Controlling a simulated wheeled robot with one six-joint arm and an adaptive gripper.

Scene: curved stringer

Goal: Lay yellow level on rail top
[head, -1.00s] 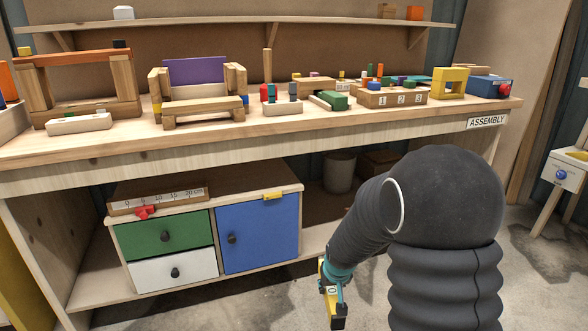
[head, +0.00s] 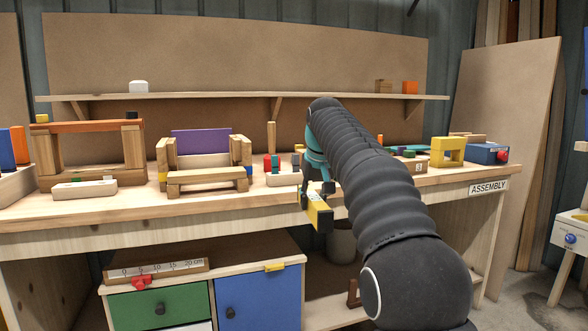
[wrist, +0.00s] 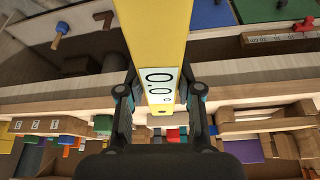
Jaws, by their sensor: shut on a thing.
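The yellow level (head: 319,212) shows in the head view in front of the bench's front edge. In the wrist view the level (wrist: 155,30) runs up out of the picture, with a small white display reading 0.0 on it. My gripper (head: 312,192) is shut on the level, with one finger on each side in the wrist view (wrist: 159,92). On the left of the bench stands a wooden frame with an orange top rail (head: 88,126). A small wooden seat-like assembly with a purple back panel (head: 201,142) is beside it. I cannot tell which part is the named rail.
The wooden bench (head: 80,222) holds several blocks, a yellow arch (head: 448,151) and a blue box (head: 487,153). A shelf (head: 230,97) runs above it. Below are a green drawer (head: 158,304) and a blue door (head: 258,300). The bench's front strip is mostly clear.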

